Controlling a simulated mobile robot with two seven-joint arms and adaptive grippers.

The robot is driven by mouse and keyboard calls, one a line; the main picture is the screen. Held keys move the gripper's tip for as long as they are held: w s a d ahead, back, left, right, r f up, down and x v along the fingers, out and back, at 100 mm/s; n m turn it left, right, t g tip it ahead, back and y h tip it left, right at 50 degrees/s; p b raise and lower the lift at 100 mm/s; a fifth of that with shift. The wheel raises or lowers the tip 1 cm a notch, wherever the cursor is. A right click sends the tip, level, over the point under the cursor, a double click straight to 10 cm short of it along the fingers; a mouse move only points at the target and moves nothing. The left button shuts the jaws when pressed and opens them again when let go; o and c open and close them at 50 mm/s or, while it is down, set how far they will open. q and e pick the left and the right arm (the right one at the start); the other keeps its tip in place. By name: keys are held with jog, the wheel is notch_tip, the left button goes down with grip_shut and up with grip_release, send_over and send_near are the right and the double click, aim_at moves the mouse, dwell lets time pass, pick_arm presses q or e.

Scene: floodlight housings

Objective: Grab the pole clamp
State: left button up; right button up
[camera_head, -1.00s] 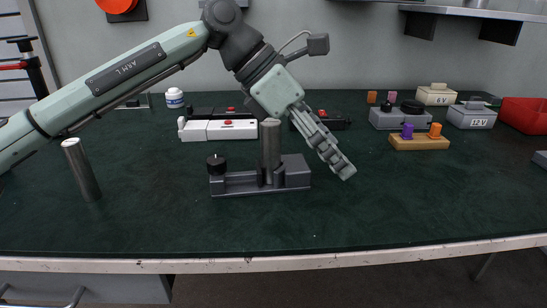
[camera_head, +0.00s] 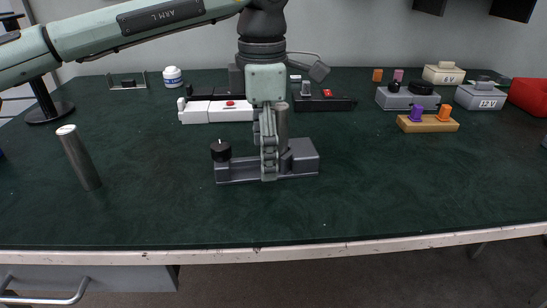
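The grey clamp fixture (camera_head: 236,172) sits on the green bench near the middle, with a black knob (camera_head: 220,150) at its left end. A short metal pole (camera_head: 283,125) stands upright in it. It looks like the pole clamp. My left gripper (camera_head: 268,172) points down in front of the fixture, beside the pole in the picture, and hides part of both. Its fingers are seen edge-on, so the gap between them and any contact cannot be told. My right gripper is not in view.
Another metal pole (camera_head: 78,158) stands at the left. A white box (camera_head: 216,112) and a black box (camera_head: 322,103) are behind the fixture. A tan block (camera_head: 427,124), grey boxes (camera_head: 480,97) and a red bin (camera_head: 530,95) are at the right. The front bench is clear.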

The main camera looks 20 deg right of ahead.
pick_arm(q)
jog(key=shift+f, duration=0.3)
grip_shut()
dwell(0.4)
